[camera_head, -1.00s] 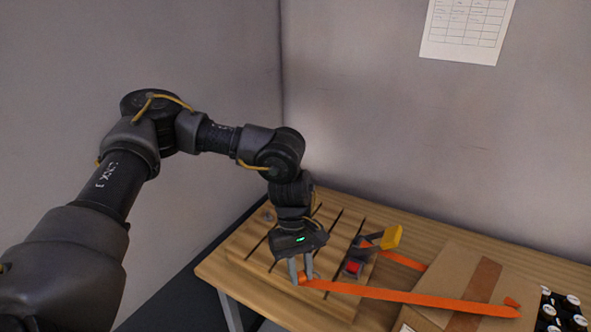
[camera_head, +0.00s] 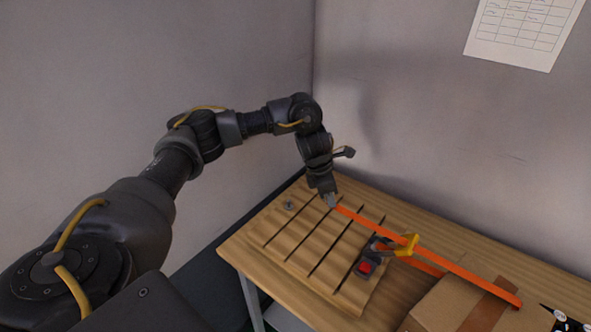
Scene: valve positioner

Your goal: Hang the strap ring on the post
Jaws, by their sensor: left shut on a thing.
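My left gripper (camera_head: 329,200) is low over the slatted wooden board (camera_head: 290,262), near its back edge. It is shut at the end of an orange strap (camera_head: 430,259); the ring at that end is hidden or too small to make out. The strap runs from the fingertips right and forward, past a dark device with a red button (camera_head: 366,268) and a yellow handle (camera_head: 408,245). A small grey round fitting (camera_head: 288,205), possibly the post, stands at the board's back left corner, left of the gripper and apart from it. My right gripper is out of view.
A cardboard box (camera_head: 455,305) stands at the front right of the wooden table (camera_head: 470,242), with the strap's far end over it. Dark items (camera_head: 565,318) show at the right edge. Walls close off the back and left. The board's left part is clear.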

